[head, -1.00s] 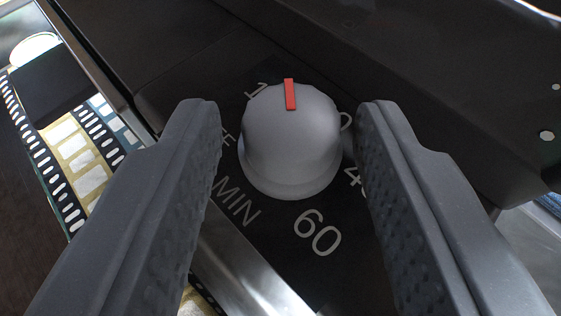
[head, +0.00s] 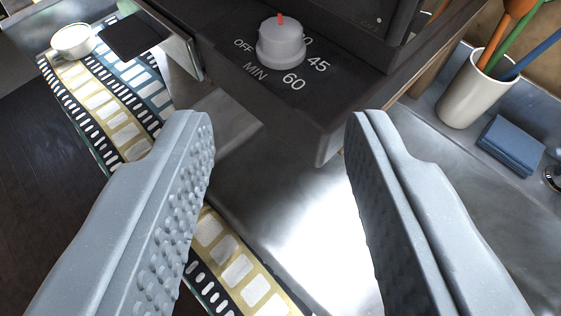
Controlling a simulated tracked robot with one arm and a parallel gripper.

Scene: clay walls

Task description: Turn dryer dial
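The dryer dial (head: 281,44) is a grey round knob with a red pointer mark on its top, toward the far side. It sits on the black dryer panel (head: 325,92), with white markings OFF, MIN, 45 and 60 around it; other markings are partly hidden behind the knob. My gripper (head: 280,125) is open and empty, its two grey fingers wide apart. The fingers are nearer to me than the dial and clear of it, with the dial beyond the gap between them.
A white cup (head: 476,92) with coloured handles stands at the right beside a dark blue block (head: 511,146). A film-strip patterned mat (head: 110,95) runs along the left, with a small white cup (head: 73,41) on it. Shiny grey surface lies below the panel.

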